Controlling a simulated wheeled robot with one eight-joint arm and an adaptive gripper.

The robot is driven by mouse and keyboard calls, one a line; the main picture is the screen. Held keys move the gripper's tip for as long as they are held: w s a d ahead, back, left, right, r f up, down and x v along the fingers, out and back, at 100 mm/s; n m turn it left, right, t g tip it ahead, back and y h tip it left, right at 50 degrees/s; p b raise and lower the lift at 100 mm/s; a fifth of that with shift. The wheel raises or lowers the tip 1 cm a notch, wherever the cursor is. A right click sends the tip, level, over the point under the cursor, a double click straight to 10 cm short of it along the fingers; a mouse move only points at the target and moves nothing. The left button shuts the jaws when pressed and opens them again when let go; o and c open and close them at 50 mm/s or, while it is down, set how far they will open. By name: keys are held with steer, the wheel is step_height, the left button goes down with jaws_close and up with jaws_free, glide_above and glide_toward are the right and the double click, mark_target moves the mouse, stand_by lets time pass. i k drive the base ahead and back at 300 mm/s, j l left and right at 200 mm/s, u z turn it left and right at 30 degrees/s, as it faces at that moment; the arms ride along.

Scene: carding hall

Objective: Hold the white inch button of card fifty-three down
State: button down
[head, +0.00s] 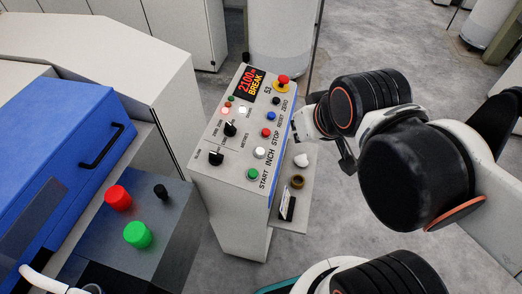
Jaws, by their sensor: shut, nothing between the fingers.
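The console of card fifty-three (228,195) stands left of centre, with "53" on its sloping top. The white inch button (259,152) is on this top, beside the word INCH, between the green start button (253,174) and the red stop button (266,132). Nothing covers it. My gripper (346,163) is to the right of the console, apart from the button. It is shut and empty; my arm hides part of it, and its fingertips are hard to make out.
The console also has a blue reset button (271,116), a black zero button (276,101), a red knob on yellow (283,82), and black selectors (215,158). A side shelf (300,212) holds small items. A grey box (165,215) with red and green buttons stands left.

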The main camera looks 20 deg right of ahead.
mark_target(260, 151)
steer(key=k+l+u, duration=0.1)
steer(key=l, duration=0.3)
steer(key=k+l, duration=0.25)
steer(key=l, duration=0.15)
steer(key=k+l+u, duration=0.15)
steer(key=l, duration=0.25)
